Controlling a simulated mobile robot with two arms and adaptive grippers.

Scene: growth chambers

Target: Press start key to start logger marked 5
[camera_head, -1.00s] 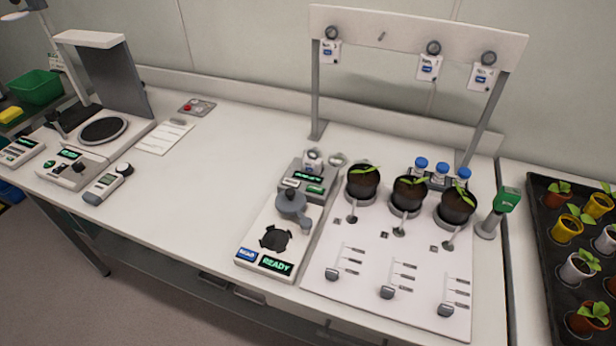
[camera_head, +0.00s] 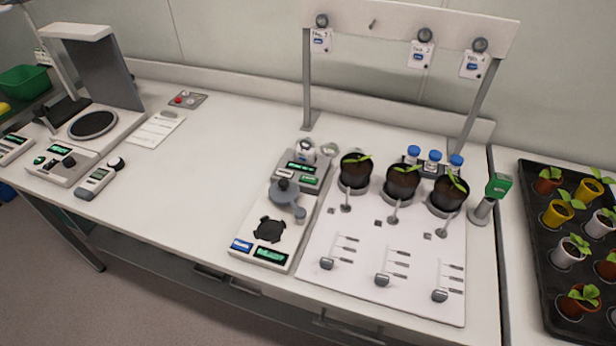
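No number 5 can be read on any device in the head view, so I cannot tell which one is the logger marked 5. A white instrument (camera_head: 245,228) lies mid-bench, with a dark round cradle (camera_head: 270,230), a blue label (camera_head: 241,245) and a lit green display (camera_head: 271,254) at its front. Behind it stands a grey unit (camera_head: 288,172) with two green-lit panels. A grey handled part (camera_head: 284,194) stands between them. Further left are a handheld meter (camera_head: 97,180) and a control box (camera_head: 45,172) with a small display. Neither gripper is in view.
A white board (camera_head: 350,285) carries several levers and three potted seedlings (camera_head: 402,183). Blue-capped bottles (camera_head: 433,160) stand behind. A rack (camera_head: 400,20) holds three tags. A green-headed device (camera_head: 498,187) and a seedling tray (camera_head: 540,270) are right. The left-middle bench (camera_head: 190,190) is clear.

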